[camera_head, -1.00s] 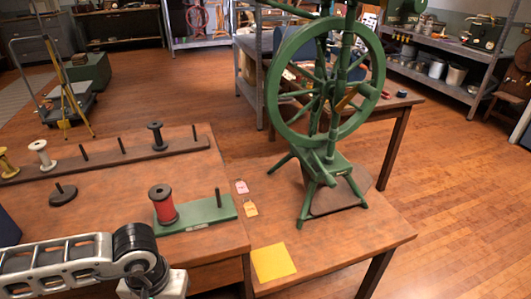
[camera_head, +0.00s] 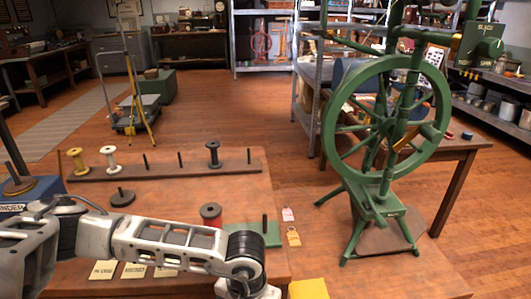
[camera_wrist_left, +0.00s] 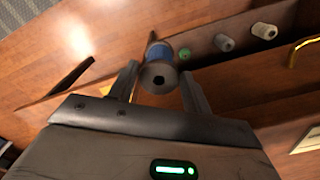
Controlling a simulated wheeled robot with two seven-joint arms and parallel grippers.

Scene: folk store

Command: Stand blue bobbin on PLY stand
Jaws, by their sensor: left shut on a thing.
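The blue bobbin (camera_wrist_left: 159,53) is in the left wrist view, with its dark flanged end and centre hole facing the camera. My left gripper (camera_wrist_left: 160,82) is shut on it, one finger on each side. In the head view my left arm crosses the table from the left; its gripper and the bobbin are below the picture. The green stand (camera_head: 252,236) is on the table just behind my arm, with a red bobbin (camera_head: 211,212) at its left and a bare dark peg (camera_head: 265,228) at its right. My arm hides its front. My right gripper is not in view.
A long peg rack (camera_head: 165,171) with bobbins and bare pegs lies behind the stand. A short dark peg base (camera_head: 122,197) is at left. A green spinning wheel (camera_head: 385,130) stands to the right. Paper tags (camera_head: 293,237) and a yellow sheet (camera_head: 308,289) lie near the stand.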

